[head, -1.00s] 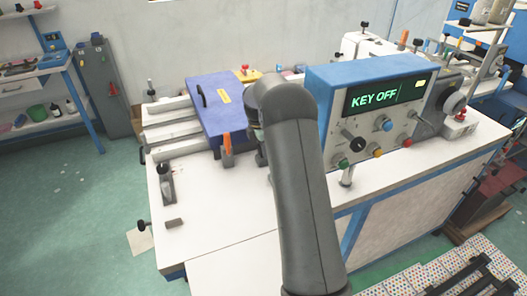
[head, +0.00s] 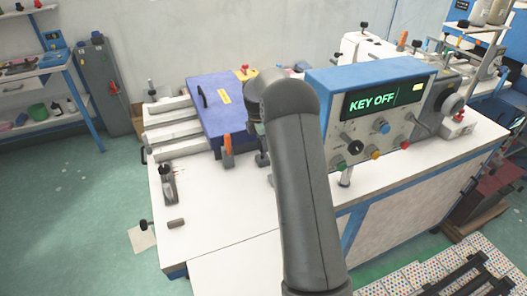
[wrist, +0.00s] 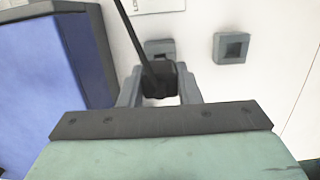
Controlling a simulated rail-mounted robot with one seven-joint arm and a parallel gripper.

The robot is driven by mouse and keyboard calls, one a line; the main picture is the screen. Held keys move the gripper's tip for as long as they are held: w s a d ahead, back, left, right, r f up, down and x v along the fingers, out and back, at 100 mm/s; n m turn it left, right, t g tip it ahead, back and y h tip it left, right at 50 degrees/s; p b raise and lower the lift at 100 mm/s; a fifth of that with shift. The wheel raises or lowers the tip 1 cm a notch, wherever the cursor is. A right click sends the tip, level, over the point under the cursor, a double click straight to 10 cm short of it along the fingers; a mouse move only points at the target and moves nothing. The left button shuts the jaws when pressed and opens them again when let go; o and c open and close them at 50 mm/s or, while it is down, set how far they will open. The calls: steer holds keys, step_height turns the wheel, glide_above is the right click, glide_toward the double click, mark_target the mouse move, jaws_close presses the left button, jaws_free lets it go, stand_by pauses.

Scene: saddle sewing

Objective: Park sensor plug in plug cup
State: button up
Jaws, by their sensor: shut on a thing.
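In the wrist view my gripper (wrist: 160,92) is shut on a black plug (wrist: 160,78), with its dark cable (wrist: 138,35) running up out of the picture. A square grey cup (wrist: 231,48) with a dark hollow sits on the white top, up and right of the plug and apart from it. A second grey square fitting (wrist: 159,48) lies just beyond the plug, partly covered by it and the cable. I cannot tell how high the plug is above the top. In the head view my arm hides the gripper, the plug and both fittings.
A blue box (head: 222,105) stands left of my arm, and its blue side also fills the left of the wrist view (wrist: 45,80). The white bench top (head: 235,210) is mostly clear at the front left.

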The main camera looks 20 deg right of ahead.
steer(key=shift+r, duration=0.1)
steer(key=shift+r+p, duration=1.45)
steer(key=shift+r, duration=0.55)
